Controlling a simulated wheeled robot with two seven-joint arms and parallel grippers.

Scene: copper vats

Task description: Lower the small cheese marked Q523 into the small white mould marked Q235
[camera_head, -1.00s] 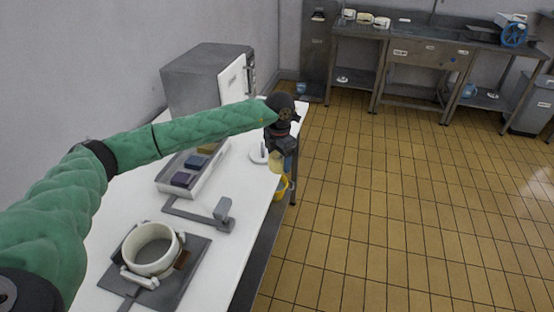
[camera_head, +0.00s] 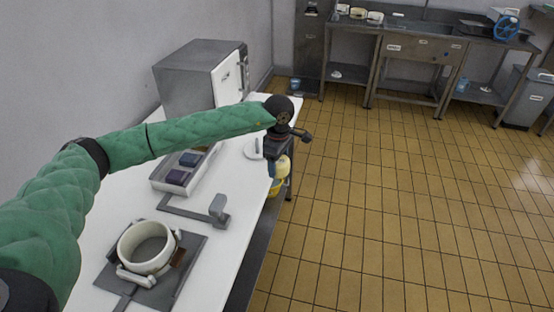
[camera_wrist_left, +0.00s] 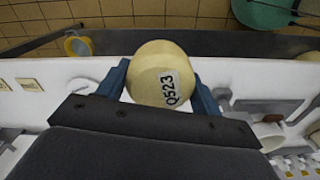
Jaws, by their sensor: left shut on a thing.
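The small cheese marked Q523 (camera_wrist_left: 160,76) is pale yellow and rounded, with its label facing the left wrist camera. My left gripper (camera_wrist_left: 165,88) is shut on it, with a blue finger on each side. In the head view my left gripper (camera_head: 275,168) hangs at the far right edge of the white table, and the cheese is hard to tell from the yellow behind it. I cannot read the mark Q235 anywhere, so I cannot tell which thing is the small white mould. My right gripper is not in view.
A cream ring-shaped vessel (camera_head: 147,246) stands on a grey plate (camera_head: 190,262) on the white table (camera_head: 205,262). A tray (camera_head: 207,166) with dark blocks and a grey cabinet (camera_head: 190,78) lie beyond. A yellow bucket (camera_wrist_left: 77,46) stands past the table edge. The tiled floor is open.

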